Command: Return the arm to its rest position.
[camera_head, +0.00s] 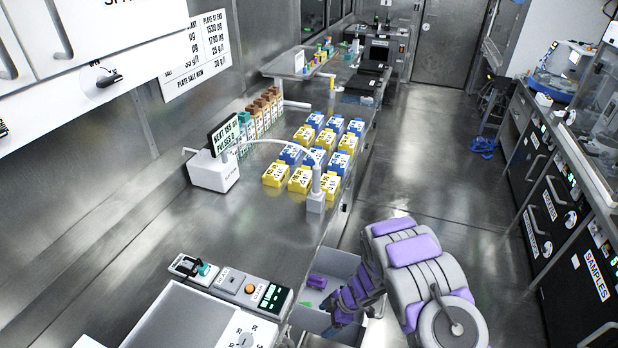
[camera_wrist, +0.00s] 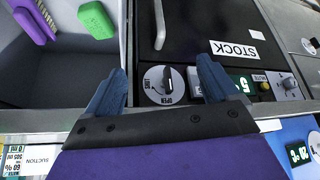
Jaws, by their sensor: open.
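My arm, grey and purple, reaches in from the lower right of the head view. My gripper (camera_wrist: 160,82) shows in the wrist view with its two blue fingers spread apart and nothing between them. Behind the gap is a black panel with a round white dial (camera_wrist: 163,85) and a "STOCK" label (camera_wrist: 233,50). In the head view the gripper end is low beside the bench front, near an open grey bin (camera_head: 340,265), and its fingers are hard to make out.
The bin holds a purple brush (camera_wrist: 33,20) and a green block (camera_wrist: 96,20). The steel bench (camera_head: 250,222) carries yellow and blue boxes (camera_head: 300,180), a white device with a screen (camera_head: 213,172) and a control strip (camera_head: 238,288). Open floor (camera_head: 440,150) lies between bench and right-hand cabinets (camera_head: 545,190).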

